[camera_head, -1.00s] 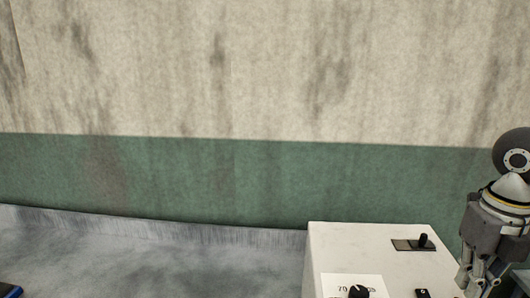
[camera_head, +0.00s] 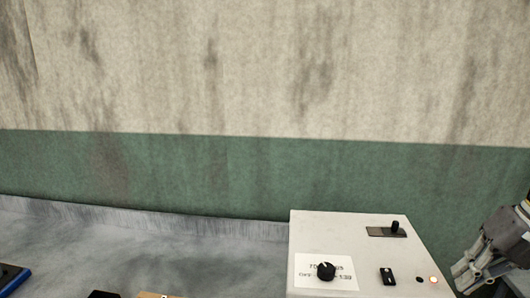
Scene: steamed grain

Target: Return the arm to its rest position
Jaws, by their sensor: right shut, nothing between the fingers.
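My right gripper (camera_head: 474,284) is at the lower right edge of the head view, beside the right side of a white box-shaped device. It points down and to the left, is shut and holds nothing. Most of my right arm is cut off by the picture's edge. My left gripper is not in view.
The white device (camera_head: 345,228) has a black knob (camera_head: 326,271), a black switch (camera_head: 388,276), a slide lever (camera_head: 395,226) and a lit orange light (camera_head: 433,280). A blue-edged dark object (camera_head: 12,277) lies at the lower left. The grey worktop (camera_head: 130,255) between is mostly clear.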

